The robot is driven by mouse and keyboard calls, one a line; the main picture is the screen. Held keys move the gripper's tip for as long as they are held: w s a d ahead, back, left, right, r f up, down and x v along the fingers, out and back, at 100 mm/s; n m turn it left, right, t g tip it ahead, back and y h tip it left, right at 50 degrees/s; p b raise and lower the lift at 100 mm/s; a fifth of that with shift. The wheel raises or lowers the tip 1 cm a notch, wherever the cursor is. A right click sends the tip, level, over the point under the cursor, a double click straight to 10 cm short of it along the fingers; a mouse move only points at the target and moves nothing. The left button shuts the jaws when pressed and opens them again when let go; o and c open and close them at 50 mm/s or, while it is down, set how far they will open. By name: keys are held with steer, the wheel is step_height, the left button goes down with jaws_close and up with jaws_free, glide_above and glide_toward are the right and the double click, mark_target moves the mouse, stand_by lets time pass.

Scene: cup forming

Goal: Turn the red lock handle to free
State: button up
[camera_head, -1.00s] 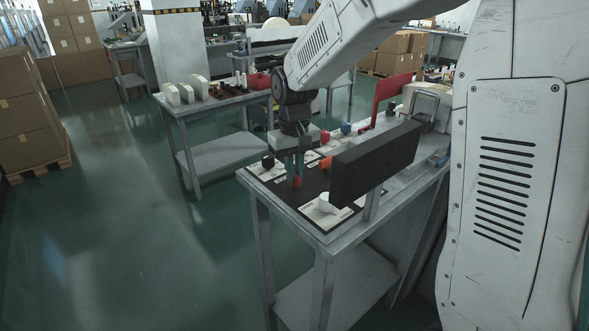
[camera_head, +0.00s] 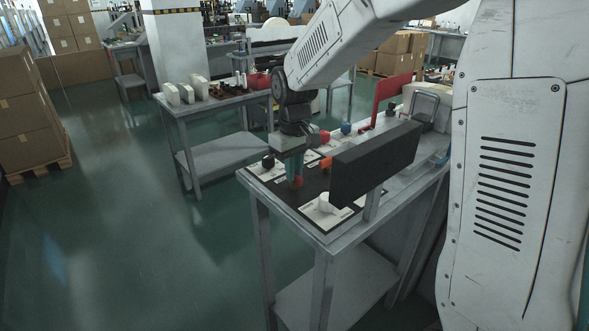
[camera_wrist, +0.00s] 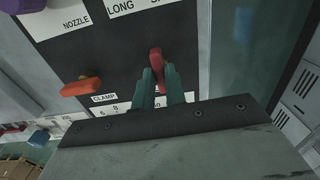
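The red lock handle (camera_wrist: 156,60) stands on the dark panel (camera_wrist: 115,62) in the wrist view, its long side running nearly up the picture. My gripper (camera_wrist: 160,75) has its two teal fingers on either side of the handle's near part, close against it. It looks shut on the handle, though the exact contact is partly hidden by the fingers. In the head view my gripper (camera_head: 297,174) points down at the panel on the near end of the bench, with the red handle (camera_head: 298,182) showing at the fingertips.
An orange handle (camera_wrist: 81,87) lies left of my fingers, by the CLAMP label. A purple knob (camera_wrist: 20,5) is at the upper left. The head view shows a white knob (camera_head: 326,203), a black knob (camera_head: 268,161) and a dark upright board (camera_head: 375,163) right of my gripper.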

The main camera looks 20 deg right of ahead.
steer(key=o, duration=0.4)
steer(key=shift+c, duration=0.2)
steer(key=shift+r, duration=3.95)
